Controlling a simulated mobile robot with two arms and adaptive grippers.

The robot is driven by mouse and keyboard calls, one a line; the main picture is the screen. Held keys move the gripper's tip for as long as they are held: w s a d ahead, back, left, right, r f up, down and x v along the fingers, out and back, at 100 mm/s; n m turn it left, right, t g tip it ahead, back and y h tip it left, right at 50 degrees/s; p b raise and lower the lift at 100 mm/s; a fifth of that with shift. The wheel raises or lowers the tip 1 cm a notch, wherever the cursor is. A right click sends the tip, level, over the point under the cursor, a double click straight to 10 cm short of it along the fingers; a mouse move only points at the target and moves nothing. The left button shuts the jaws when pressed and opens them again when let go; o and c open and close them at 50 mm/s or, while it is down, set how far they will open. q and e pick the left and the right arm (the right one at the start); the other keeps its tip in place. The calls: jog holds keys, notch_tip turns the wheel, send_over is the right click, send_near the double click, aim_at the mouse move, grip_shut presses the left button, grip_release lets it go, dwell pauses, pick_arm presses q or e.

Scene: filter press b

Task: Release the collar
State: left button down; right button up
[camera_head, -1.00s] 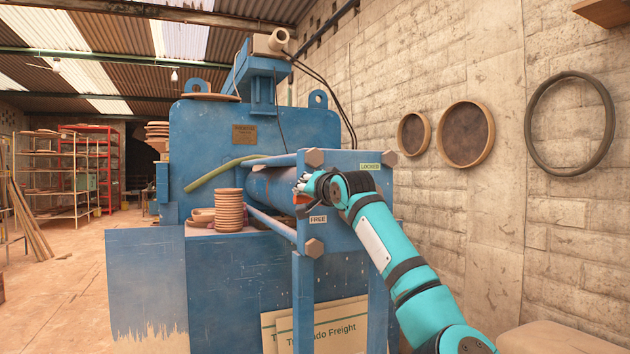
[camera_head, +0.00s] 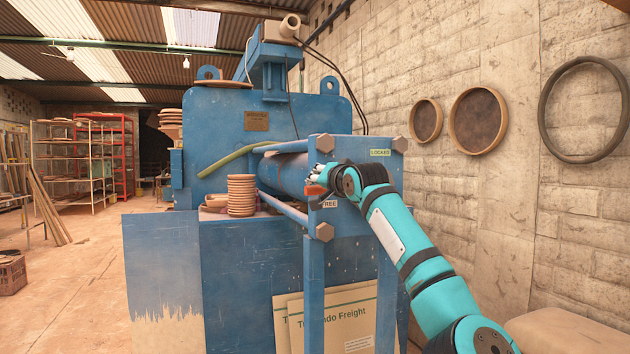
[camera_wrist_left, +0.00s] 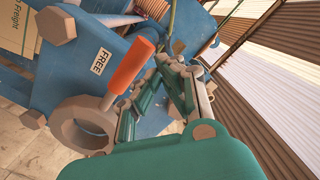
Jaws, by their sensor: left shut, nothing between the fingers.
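The collar (camera_wrist_left: 78,128) is a thick grey-brown ring on the blue end plate in the left wrist view. A short rod joins it to an orange handle (camera_wrist_left: 132,66), which lies beside the white FREE label (camera_wrist_left: 100,61). In the head view the orange handle (camera_head: 316,190) shows at the plate's left edge, near the partly covered FREE label (camera_head: 331,204). The green LOCKED label (camera_head: 380,153) is at upper right. My left gripper (camera_wrist_left: 172,70) is shut and empty, close beside the handle; I cannot tell if they touch. In the head view my wrist hides the collar. My right gripper is not in view.
The blue press (camera_head: 255,125) fills the middle. Large hexagonal bolts (camera_head: 325,231) stick out at the plate's corners. A stack of clay discs (camera_head: 241,195) stands on a ledge to the left. Cardboard (camera_head: 345,315) leans below. The stone wall is at right; the floor at left is open.

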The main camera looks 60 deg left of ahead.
pick_arm(q)
jog(key=d, duration=1)
jog(key=shift+s+r, duration=0.15)
jog(key=shift+s, duration=0.1)
jog(key=shift+w, duration=0.1)
